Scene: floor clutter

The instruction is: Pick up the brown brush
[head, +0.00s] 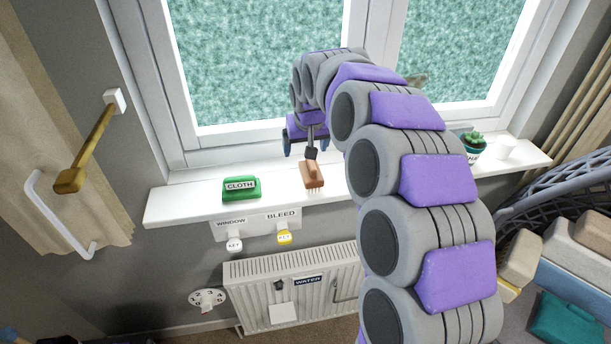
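The brown brush (313,176) lies on the white window sill, its pale bristles toward the sill's front edge. My gripper (311,154) comes down from my purple and grey arm to the brush's far end. Its dark tip overlaps that end in the picture. I cannot tell whether it touches or grips the brush. The fingers are too small and dark to show whether they are open or shut.
Keys (284,237) hang below, above a radiator (300,285). The window is close behind.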

